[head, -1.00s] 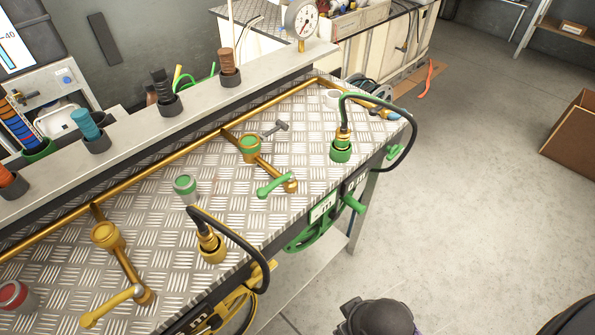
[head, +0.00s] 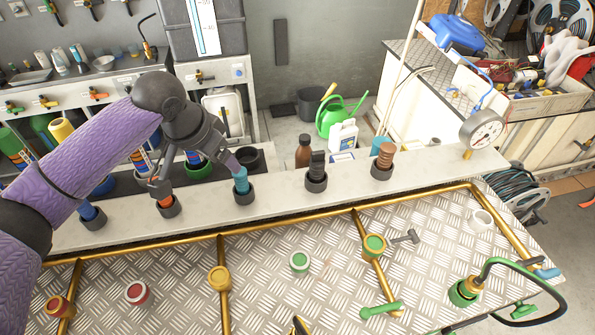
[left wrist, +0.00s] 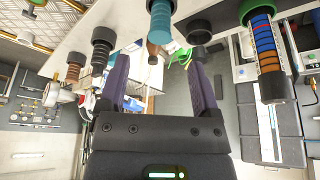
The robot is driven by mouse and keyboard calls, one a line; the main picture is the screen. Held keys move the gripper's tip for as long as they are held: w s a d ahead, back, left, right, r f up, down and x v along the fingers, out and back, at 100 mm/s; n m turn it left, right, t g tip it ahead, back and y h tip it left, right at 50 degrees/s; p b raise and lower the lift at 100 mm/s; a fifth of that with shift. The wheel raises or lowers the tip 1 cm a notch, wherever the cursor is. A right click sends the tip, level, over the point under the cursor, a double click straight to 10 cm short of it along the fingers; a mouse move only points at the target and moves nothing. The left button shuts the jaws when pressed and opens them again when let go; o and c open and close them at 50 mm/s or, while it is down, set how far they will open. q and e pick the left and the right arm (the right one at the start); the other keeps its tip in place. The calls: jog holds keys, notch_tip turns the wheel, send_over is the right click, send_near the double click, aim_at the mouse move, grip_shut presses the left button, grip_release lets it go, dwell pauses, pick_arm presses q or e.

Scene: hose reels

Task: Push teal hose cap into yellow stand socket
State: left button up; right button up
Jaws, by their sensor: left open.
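The teal hose cap (head: 241,180) stands upright in a black cup on the grey ledge. It also shows in the left wrist view (left wrist: 160,24), beyond my fingertips. My left gripper (head: 230,160) is open and comes down from the upper left, close to the cap's top. In the left wrist view its two purple fingers (left wrist: 160,72) are apart with nothing held between them. A yellow socket-like fitting (head: 219,279) stands on the tread-plate bench below the ledge; I cannot tell whether it is the stand socket. A yellow piece (head: 300,325) is cut off at the bottom edge. My right gripper is out of view.
Other cups on the ledge hold an orange piece (head: 165,201), a black piece (head: 317,166) and a brown piece (head: 384,155). A gold pipe (head: 290,222) runs along the bench. A gauge (head: 482,129) stands at the right.

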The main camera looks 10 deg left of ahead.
aim_at(240, 174)
pick_arm(q)
jog(key=x, duration=0.3)
jog(key=b+x, duration=0.1)
jog(key=x, duration=0.5)
jog(key=shift+w+b, duration=0.3)
jog(key=shift+b, duration=0.1)
grip_shut()
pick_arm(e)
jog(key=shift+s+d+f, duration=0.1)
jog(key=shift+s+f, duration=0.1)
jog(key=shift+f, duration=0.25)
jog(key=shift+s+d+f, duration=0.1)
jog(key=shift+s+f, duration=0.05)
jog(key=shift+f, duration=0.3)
